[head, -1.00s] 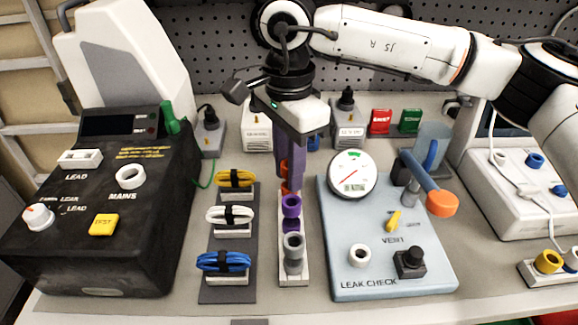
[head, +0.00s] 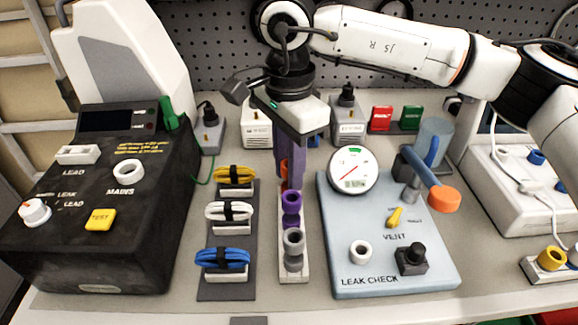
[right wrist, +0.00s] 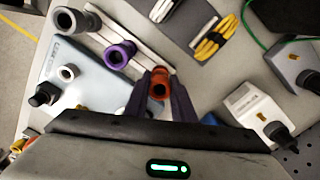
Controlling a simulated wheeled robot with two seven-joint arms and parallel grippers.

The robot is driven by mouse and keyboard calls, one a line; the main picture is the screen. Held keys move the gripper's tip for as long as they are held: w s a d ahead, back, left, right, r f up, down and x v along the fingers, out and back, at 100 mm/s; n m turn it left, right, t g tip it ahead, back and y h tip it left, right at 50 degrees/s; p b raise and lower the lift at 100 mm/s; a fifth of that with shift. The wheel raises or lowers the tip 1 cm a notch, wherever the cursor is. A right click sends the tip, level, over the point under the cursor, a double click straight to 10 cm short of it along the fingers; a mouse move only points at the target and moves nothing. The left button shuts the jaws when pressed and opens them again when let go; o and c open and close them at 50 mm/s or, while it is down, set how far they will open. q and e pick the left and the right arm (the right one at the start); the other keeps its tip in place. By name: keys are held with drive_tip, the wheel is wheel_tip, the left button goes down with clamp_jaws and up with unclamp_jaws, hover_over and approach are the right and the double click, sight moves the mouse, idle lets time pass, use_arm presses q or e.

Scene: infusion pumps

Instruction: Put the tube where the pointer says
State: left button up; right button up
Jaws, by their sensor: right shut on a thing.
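My right gripper (head: 289,180) points down over the back of a narrow white rack (head: 293,275). In the right wrist view its fingers (right wrist: 158,92) are shut on an orange tube (right wrist: 159,84). The orange tube (head: 284,170) is mostly hidden by the fingers in the head view; I cannot tell whether it is seated in the rack. A purple tube (head: 291,203) and a grey tube (head: 294,243) stand in the rack in front of it. A dial gauge (head: 351,171) with a red needle and a yellow pointer knob (head: 395,217) are on the blue leak check panel (head: 350,285). My left gripper is not in view.
Coiled yellow, white and blue cables (head: 228,258) lie left of the rack. A black tester (head: 90,240) stands at far left. A blue handle with an orange end (head: 444,199) rises over the panel's back right. White boxes (head: 257,128) stand behind the gripper.

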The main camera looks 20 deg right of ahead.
drive_tip(key=o, duration=1.1)
drive_tip(key=shift+o, duration=0.5)
drive_tip(key=o, duration=0.4)
drive_tip(key=shift+r, duration=0.1)
drive_tip(key=shift+r+p, duration=2.25)
drive_tip(key=shift+r, duration=1.2)
drive_tip(key=shift+f, duration=0.1)
